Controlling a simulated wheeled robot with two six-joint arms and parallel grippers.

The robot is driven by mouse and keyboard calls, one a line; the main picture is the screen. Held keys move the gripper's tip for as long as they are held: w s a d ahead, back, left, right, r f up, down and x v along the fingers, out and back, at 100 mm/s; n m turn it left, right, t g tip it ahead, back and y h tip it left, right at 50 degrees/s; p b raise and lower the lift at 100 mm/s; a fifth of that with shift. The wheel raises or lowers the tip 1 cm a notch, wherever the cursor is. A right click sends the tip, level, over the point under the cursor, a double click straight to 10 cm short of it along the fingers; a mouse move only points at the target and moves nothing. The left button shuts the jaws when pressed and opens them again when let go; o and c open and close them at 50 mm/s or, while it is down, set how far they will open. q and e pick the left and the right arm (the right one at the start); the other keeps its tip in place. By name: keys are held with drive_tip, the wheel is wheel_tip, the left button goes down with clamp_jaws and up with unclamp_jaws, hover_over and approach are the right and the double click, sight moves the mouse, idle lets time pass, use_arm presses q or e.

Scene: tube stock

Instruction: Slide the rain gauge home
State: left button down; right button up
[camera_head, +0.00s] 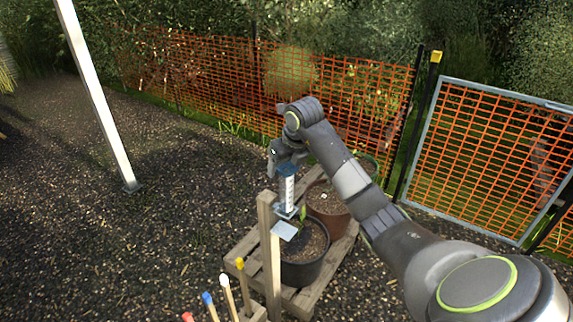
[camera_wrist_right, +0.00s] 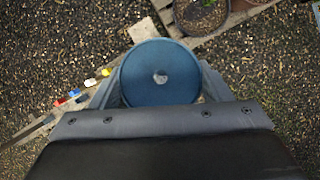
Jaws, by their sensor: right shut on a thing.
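The rain gauge (camera_head: 287,192) is a pale tube with dark marks and a blue top, upright below my right gripper (camera_head: 287,165). My right gripper is shut on it near the top. In the right wrist view, the gauge's round blue top (camera_wrist_right: 160,72) with a small hole in its middle fills the space between the fingers and hides the tube below. A wooden post (camera_head: 269,255) stands just left of the gauge, with a small pale metal plate (camera_head: 284,231) beside it. The gauge's lower end is at a bluish bracket part above this plate; I cannot tell whether it is inside. My left gripper is not in view.
A dark pot (camera_head: 305,268) and a brown pot (camera_head: 330,212) stand on a wooden pallet (camera_head: 240,255) behind the post. Several colour-tipped stakes (camera_head: 226,290) stand at lower left. An orange mesh fence (camera_head: 200,75) runs behind; open gravel lies left.

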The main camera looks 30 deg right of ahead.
sight(287, 193)
drive_tip(key=shift+f+b, duration=0.35)
drive_tip(key=shift+f, duration=0.25)
drive_tip(key=shift+f+b, duration=1.4)
drive_tip(key=shift+f, duration=0.05)
drive_tip(key=shift+f+b, duration=1.25)
drive_tip(key=shift+f, duration=0.25)
drive_tip(key=shift+f+b, duration=1.4)
drive_tip(key=shift+f, duration=0.15)
